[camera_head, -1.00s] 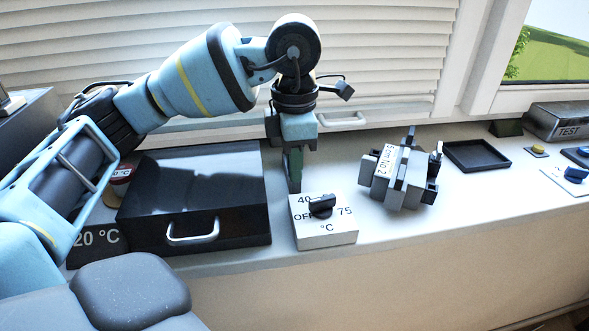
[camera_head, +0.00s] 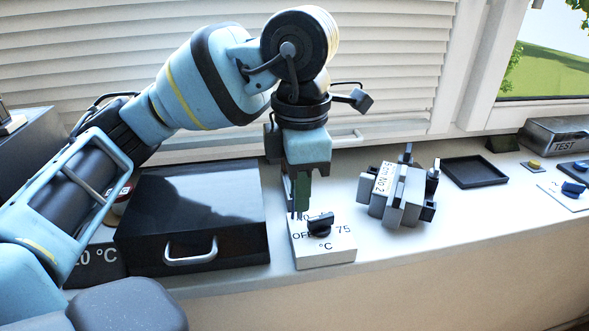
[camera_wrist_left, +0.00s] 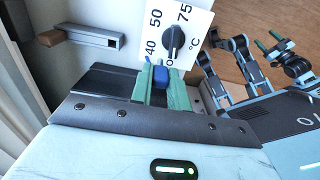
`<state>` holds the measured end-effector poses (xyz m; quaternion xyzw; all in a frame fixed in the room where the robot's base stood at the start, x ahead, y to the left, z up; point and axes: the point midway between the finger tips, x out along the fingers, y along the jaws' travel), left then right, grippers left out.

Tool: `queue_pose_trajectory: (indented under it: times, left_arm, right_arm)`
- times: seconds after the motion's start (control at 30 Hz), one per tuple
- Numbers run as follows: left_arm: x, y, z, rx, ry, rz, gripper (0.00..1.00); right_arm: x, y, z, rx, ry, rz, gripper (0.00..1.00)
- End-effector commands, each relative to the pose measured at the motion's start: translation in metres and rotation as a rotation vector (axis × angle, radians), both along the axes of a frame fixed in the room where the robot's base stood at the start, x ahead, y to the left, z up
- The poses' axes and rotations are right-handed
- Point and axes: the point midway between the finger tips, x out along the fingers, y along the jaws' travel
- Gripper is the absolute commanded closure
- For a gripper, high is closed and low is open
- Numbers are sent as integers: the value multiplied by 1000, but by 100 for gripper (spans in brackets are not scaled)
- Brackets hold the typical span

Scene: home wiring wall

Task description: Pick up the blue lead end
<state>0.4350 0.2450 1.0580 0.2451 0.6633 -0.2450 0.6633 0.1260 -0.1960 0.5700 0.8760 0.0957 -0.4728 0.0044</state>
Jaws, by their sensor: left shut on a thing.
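My left gripper (camera_head: 300,208) points down just behind the dial box (camera_head: 325,255) in the head view. In the left wrist view, its green fingers are shut on a small blue piece, the blue lead end (camera_wrist_left: 161,75). The lead end's lower part is hidden between the fingers, and I cannot make out a cable. In the head view the fingers hide the lead end. What looks like my right gripper (camera_wrist_left: 270,41), with green tips, is small at the right of the left wrist view; its opening is unclear.
A black case (camera_head: 195,210) with a handle stands left of the fingers. To the right are a grey clamp-like block (camera_head: 398,195) with a label, an empty black tray (camera_head: 475,171) and a TEST box (camera_head: 558,136). The blinds are close behind my arm.

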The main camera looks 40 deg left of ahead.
Motion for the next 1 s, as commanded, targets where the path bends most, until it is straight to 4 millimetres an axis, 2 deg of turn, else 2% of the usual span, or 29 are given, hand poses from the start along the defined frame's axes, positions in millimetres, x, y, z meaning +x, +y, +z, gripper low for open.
queue_pose_trajectory:
  times: [0.2, 0.4, 0.6, 1.0]
  left_arm:
    - [-29, -32, 4, -1, -2, -6, 100]
    - [-47, -51, 7, -1, -2, -3, 100]
    - [-56, -61, 8, 0, 0, 0, 100]
    - [-58, -63, 8, 0, 0, 1, 100]
  right_arm:
    - [-1, 0, 0, 0, 2, 0, 38]
    - [-2, 0, -1, -1, 3, 0, 38]
    - [-2, 0, -1, -1, 4, 0, 38]
    - [-2, 0, -1, 0, 4, 0, 38]
